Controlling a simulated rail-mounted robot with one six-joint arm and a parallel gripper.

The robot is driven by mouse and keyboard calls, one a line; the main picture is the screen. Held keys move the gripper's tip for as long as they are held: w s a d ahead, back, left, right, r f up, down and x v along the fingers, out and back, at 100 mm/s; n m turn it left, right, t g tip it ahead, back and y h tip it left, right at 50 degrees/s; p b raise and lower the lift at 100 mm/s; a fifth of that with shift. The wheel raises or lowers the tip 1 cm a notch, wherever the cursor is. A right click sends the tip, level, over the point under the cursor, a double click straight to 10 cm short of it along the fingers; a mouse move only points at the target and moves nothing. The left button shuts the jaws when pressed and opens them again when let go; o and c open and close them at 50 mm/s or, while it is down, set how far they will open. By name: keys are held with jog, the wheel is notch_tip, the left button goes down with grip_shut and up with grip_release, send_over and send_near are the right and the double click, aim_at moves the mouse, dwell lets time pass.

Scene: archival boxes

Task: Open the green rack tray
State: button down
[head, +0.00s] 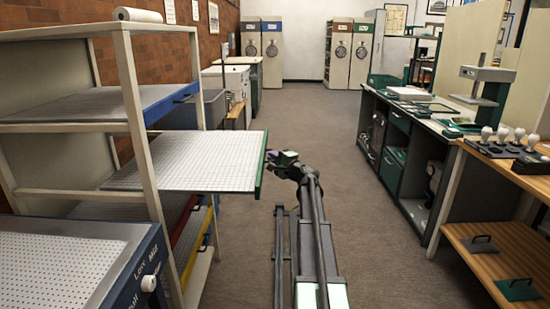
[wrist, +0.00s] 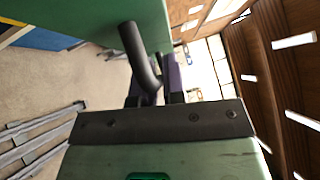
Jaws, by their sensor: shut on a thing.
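The green rack tray (head: 190,162) has a white grid surface and a green front edge. It sticks far out of the rack (head: 135,110) into the aisle, level. My gripper (head: 271,156) is at the tray's green front edge. In the wrist view, the tray's green front panel (wrist: 95,22) fills the upper left, and its black bar handle (wrist: 138,52) runs down between the fingers of my gripper (wrist: 155,88). The gripper is shut on the handle. Part of the handle's lower end is hidden by the fingers.
A blue-fronted tray (head: 100,104) sits in the rack above, and yellow and red-fronted trays (head: 190,230) sit below. A blue perforated table (head: 60,265) stands at the near left. A bench (head: 400,170) lines the right side. The carpeted aisle between is clear.

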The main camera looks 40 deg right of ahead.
jog(key=c, duration=1.5)
grip_release()
jog(key=s, duration=0.3)
jog(key=s+f+b, duration=0.1)
jog(key=s, duration=0.6)
jog(key=shift+s+d+f, duration=0.15)
jog(key=shift+s+f, duration=0.1)
jog(key=shift+s, duration=0.1)
